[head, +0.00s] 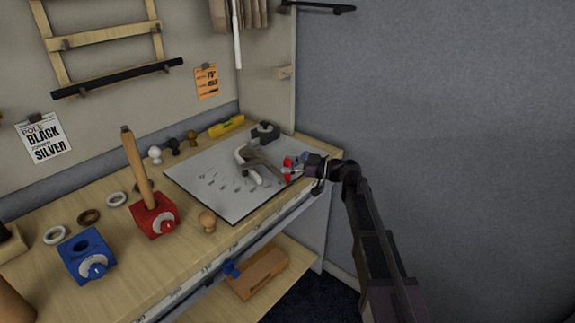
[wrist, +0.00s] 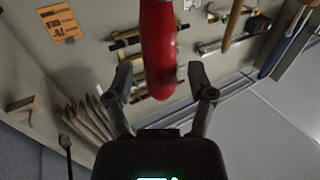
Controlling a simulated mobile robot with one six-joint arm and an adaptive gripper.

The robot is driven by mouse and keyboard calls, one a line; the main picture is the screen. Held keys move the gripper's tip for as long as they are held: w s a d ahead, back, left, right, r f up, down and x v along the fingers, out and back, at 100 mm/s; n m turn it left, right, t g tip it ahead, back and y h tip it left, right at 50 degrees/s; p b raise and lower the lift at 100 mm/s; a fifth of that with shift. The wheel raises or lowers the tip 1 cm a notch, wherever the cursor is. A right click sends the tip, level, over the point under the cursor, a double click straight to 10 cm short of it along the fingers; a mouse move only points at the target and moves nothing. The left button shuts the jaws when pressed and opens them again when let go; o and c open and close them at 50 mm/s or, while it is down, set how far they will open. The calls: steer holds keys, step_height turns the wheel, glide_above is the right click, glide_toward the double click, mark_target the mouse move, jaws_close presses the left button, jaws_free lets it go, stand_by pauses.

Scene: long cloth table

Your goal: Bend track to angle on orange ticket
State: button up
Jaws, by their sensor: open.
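The orange ticket (head: 206,82) hangs on the back wall above the bench; its print is too small to read surely. It also shows at the upper left of the wrist view (wrist: 60,21). A grey-brown tool (head: 262,164) lies on the pale mat, with a curved white piece (head: 241,156) beside or in it, perhaps the track; I cannot tell its angle. My gripper (head: 297,168) is at the mat's right end, by red parts (head: 288,177). In the wrist view, my open gripper (wrist: 160,72) has its fingers apart on either side of a red handle (wrist: 158,45).
The pale mat (head: 215,205) has several small shapes on it. A black tape-like tool (head: 265,131) and a yellow level (head: 227,126) stand behind it. Red (head: 154,216) and blue (head: 87,256) blocks stand left. A grey wall (head: 430,130) closes the right side.

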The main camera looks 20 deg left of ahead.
steer(key=w+d, duration=0.1)
steer(key=d, duration=1)
steer(key=shift+d, duration=0.4)
steer(key=s+d+f+m+t+h, duration=0.1)
steer(key=s+d+f+m+h, duration=0.7)
steer(key=d, duration=0.3)
steer(key=s+d+f+m+t+h, duration=0.1)
steer(key=s+d+f+m+h, duration=0.55)
steer(key=d+f, duration=0.4)
steer(key=s+d+m+h, duration=0.4)
steer(key=s+d+m, duration=0.1)
steer(key=d, duration=0.3)
step_height(320, 180, up, 12)
steer(key=p, duration=1.2)
steer(key=shift+d, duration=0.15)
